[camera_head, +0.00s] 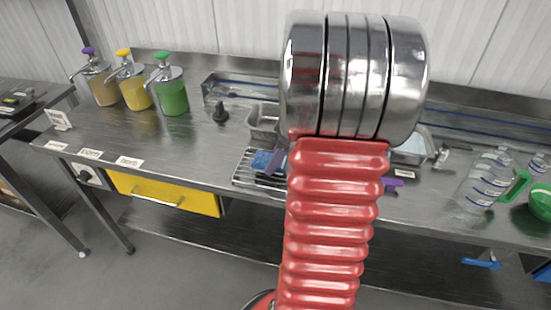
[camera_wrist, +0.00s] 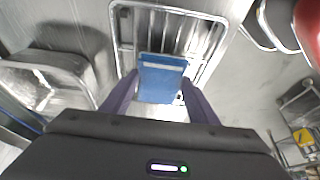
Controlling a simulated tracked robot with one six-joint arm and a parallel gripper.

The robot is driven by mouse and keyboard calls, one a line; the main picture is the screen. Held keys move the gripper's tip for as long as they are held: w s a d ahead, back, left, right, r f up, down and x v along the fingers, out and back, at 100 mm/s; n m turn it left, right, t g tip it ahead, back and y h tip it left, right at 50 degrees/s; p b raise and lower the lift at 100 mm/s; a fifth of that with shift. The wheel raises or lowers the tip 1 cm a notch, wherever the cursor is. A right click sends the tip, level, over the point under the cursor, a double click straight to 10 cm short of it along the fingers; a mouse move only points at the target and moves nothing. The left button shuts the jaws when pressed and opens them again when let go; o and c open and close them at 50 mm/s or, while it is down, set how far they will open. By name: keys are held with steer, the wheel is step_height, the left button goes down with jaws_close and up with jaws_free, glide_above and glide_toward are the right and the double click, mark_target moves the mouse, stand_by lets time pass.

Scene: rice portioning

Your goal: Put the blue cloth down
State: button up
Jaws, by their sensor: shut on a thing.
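The blue cloth (camera_wrist: 162,72) is between the two dark purple fingers of my gripper (camera_wrist: 160,82) in the wrist view. The gripper is shut on it, and the cloth sticks out beyond the fingertips. A wire rack (camera_wrist: 122,30) lies behind the cloth in that view; I cannot tell whether the cloth touches it. In the head view the blue cloth (camera_head: 262,160) shows over the wire rack (camera_head: 240,180), left of my red arm, with one finger of my gripper beside it. My arm hides part of the rack there.
A metal pan (camera_head: 262,122) stands behind the rack. Pump dispensers with yellow (camera_head: 135,92) and green (camera_head: 173,97) contents stand at the left. Clear containers (camera_head: 483,180) and a green bowl (camera_head: 541,202) stand at the right. The steel counter left of the rack is mostly clear.

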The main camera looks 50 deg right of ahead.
steer(key=shift+f, duration=0.3)
steer(key=shift+f, duration=0.1)
steer(key=o, duration=0.9)
steer(key=shift+o, duration=0.2)
steer(key=v, duration=1.2)
